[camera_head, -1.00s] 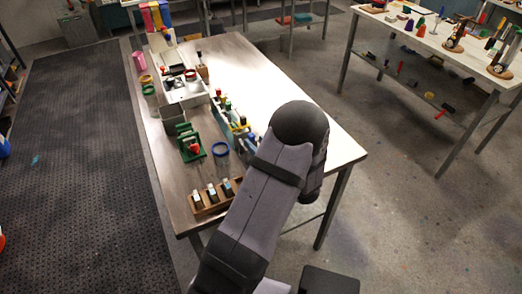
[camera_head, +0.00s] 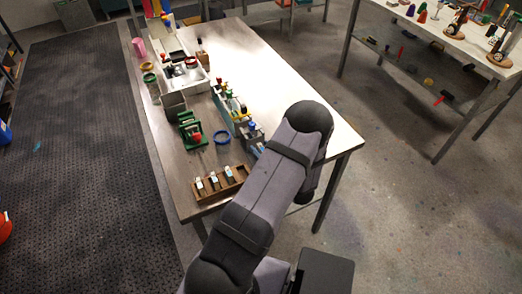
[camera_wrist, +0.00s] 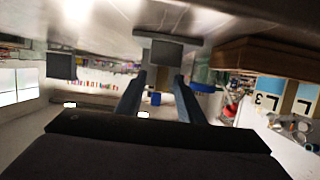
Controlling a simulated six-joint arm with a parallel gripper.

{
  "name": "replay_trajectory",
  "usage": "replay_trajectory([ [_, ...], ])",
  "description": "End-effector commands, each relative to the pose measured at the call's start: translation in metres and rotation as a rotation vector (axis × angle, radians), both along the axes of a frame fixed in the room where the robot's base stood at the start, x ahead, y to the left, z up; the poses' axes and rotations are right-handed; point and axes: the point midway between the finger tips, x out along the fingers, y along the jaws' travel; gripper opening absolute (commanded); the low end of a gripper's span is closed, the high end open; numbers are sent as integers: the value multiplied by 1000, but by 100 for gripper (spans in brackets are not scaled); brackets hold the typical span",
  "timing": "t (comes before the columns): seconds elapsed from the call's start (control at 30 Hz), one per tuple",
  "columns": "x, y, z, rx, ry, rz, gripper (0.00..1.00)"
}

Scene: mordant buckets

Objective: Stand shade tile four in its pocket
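A brown wooden rack (camera_head: 208,198) stands near the table's front left corner. It holds three labelled tiles (camera_head: 214,181), and its right end looks empty. Part of the rack (camera_wrist: 245,57) and letter-marked tiles (camera_wrist: 268,101), one reading 3, show at the right of the wrist view. I cannot make out tile four. My gripper (camera_wrist: 161,76) has its two blue-grey fingers apart, with background showing between them. A dark grey block (camera_wrist: 167,54) under a wider grey bar lies at or just beyond the fingertips; I see no clear grip. The arm hides my gripper in the head view.
A grey box (camera_head: 173,103) and a tray of coloured-topped tools (camera_head: 229,104) stand farther back. The table's right half (camera_head: 290,75) is clear.

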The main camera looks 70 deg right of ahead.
Motion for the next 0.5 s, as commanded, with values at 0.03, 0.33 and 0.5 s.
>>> replay_trajectory([
  [0.03, 3, -2, 0, 0, 0, 2, 34],
  [0.33, 6, -5, -3, 1, -1, 0, 34],
  [0.5, 6, -5, -3, 1, -1, 0, 8],
])
